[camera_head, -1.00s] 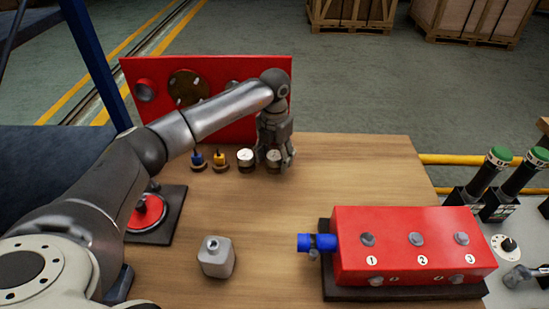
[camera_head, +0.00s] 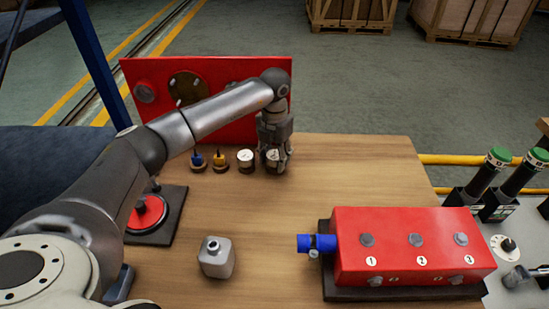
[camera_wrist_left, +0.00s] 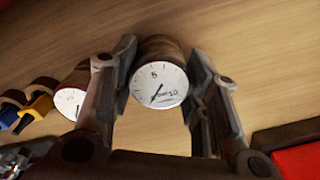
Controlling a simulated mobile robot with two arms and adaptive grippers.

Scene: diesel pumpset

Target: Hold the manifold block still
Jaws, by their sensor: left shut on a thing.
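The red manifold block (camera_head: 390,240) sits on a dark base at the right front of the table, with bolts and number labels on it and a blue fitting (camera_head: 318,243) on its left end. My left gripper (camera_head: 274,168) is at the back of the table, well apart from the block. It is shut on a round white-faced gauge (camera_head: 273,156), whose dial shows between the fingers in the left wrist view (camera_wrist_left: 158,86). My right gripper is not in view, and nothing is seen gripping the block.
A second gauge (camera_head: 245,157) stands close beside the held one, then a yellow-topped part (camera_head: 220,159) and a blue-topped part (camera_head: 197,160). A red panel (camera_head: 215,130) stands behind them. The table's middle is clear.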

